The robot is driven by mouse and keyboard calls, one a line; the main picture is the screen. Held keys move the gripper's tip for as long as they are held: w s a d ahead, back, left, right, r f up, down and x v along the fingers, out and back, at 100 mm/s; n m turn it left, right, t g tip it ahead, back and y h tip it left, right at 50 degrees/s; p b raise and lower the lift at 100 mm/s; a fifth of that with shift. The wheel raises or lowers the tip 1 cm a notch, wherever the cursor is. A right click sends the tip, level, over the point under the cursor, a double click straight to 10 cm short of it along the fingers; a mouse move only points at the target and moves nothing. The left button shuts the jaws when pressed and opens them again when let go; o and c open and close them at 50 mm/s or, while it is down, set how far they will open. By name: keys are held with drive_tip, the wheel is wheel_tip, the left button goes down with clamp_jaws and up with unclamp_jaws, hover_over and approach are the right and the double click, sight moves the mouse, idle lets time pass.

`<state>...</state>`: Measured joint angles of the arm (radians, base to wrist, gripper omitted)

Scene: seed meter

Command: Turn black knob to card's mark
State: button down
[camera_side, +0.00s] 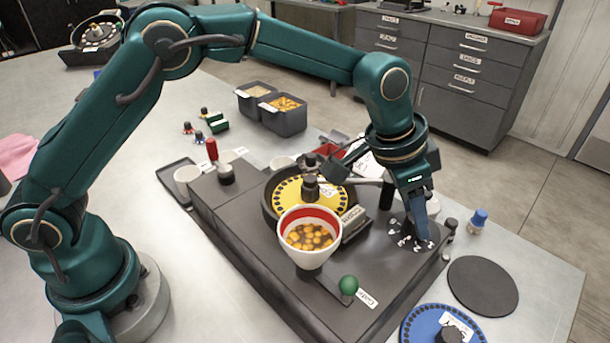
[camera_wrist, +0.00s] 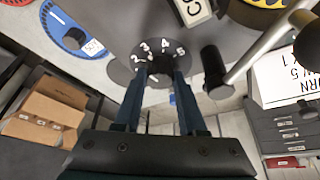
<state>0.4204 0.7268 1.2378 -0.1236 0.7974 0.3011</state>
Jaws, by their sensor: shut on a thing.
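The black knob (camera_wrist: 161,66) sits in the middle of a dark round dial (camera_wrist: 140,50) with white numbers; 1 to 5 are readable in the wrist view. In the side view the dial (camera_side: 402,232) is at the right end of the grey machine. My gripper (camera_wrist: 164,70) is shut on the knob, one finger on each side. In the side view my gripper (camera_side: 424,238) points down over the dial and hides the knob. I cannot tell which number the knob points to.
A grey lever with a black grip (camera_wrist: 214,70) is close right of the dial in the wrist view. A cup of yellow seed (camera_side: 310,237), a yellow seed plate (camera_side: 292,191) and a green ball knob (camera_side: 348,285) are on the machine. A blue plate (camera_side: 415,322) lies in front.

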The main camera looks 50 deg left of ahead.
drive_tip(key=n+y, duration=0.1)
drive_tip(key=n, duration=0.2)
drive_tip(key=n+t+y, duration=0.1)
drive_tip(key=n, duration=0.2)
drive_tip(key=shift+d, duration=0.2)
drive_tip(key=n+y, duration=0.2)
drive_tip(key=n, duration=0.3)
drive_tip(key=shift+d, duration=0.1)
drive_tip(key=shift+n+g+y, duration=0.4)
drive_tip(key=shift+n, duration=0.5)
drive_tip(key=c, duration=0.8)
unclamp_jaws()
drive_tip(key=shift+o, duration=0.2)
drive_tip(key=shift+m, duration=0.5)
